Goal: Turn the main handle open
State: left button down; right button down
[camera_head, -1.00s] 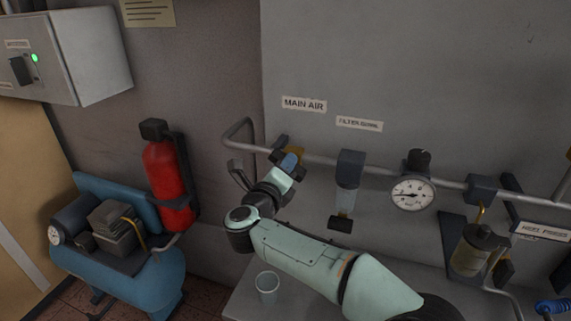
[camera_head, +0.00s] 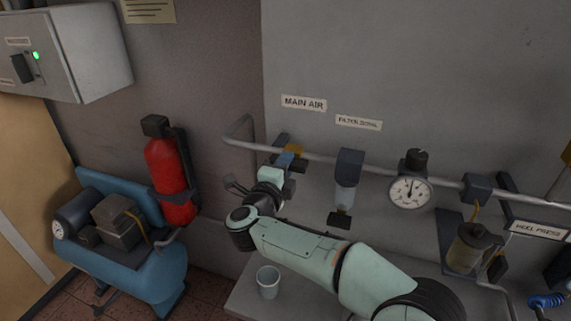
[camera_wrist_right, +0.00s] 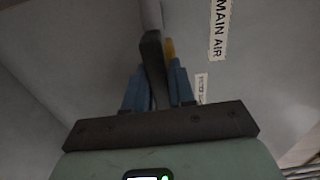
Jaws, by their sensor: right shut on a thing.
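The main handle is a dark lever on a brass-yellow valve body (camera_head: 295,150), set in the grey pipe below the MAIN AIR label (camera_head: 304,103). My right gripper (camera_head: 285,160) is at the valve, with its arm reaching up from the lower right. In the right wrist view, its blue fingers (camera_wrist_right: 156,88) stand on both sides of the dark handle (camera_wrist_right: 153,58) and are shut on it. The yellow valve part (camera_wrist_right: 169,48) shows just behind. In the head view the gripper hides much of the handle. My left gripper is not in view.
On the pipe, right of the valve, are a filter bowl (camera_head: 345,190) and a round gauge (camera_head: 409,191) with its needle pointing up. A cup (camera_head: 268,282) stands on the grey bench below my arm. A red extinguisher (camera_head: 169,178) and blue compressor (camera_head: 160,270) are at left.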

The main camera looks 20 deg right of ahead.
dwell(0.3)
jog(key=c, duration=1)
grip_release()
jog(key=shift+c, duration=0.2)
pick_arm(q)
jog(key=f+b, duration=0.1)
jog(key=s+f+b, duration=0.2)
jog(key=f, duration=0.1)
pick_arm(e)
jog(key=v, duration=1.3)
jog(key=shift+s, duration=0.2)
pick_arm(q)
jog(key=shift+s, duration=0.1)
pick_arm(e)
jog(key=shift+a, duration=0.15)
